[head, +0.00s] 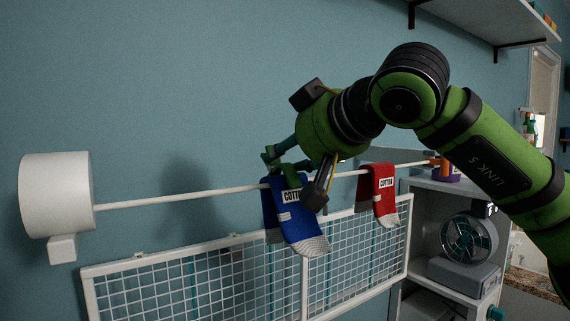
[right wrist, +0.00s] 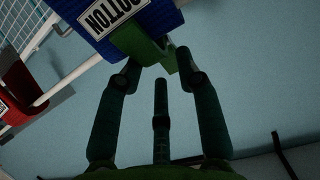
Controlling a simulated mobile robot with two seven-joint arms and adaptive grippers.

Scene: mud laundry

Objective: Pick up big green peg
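The big green peg (right wrist: 141,43) sits at the top edge of the blue sock (head: 287,212), which hangs on the white line (head: 190,193). The sock has a white COTTON label and also shows in the right wrist view (right wrist: 98,38). My right gripper (head: 293,172) is at the sock's top. In the right wrist view its teal fingers (right wrist: 158,62) reach up to the peg. The fingertips stand apart with a gap between them, and the peg's near end is at that gap. In the head view the gripper largely hides the peg. My left gripper is not in view.
A red sock (head: 383,193) hangs to the right on the same line. A white reel (head: 57,195) is at the line's left end. A white mesh rack (head: 200,262) lies below. A shelf unit (head: 425,222) with a fan (head: 468,240) stands right.

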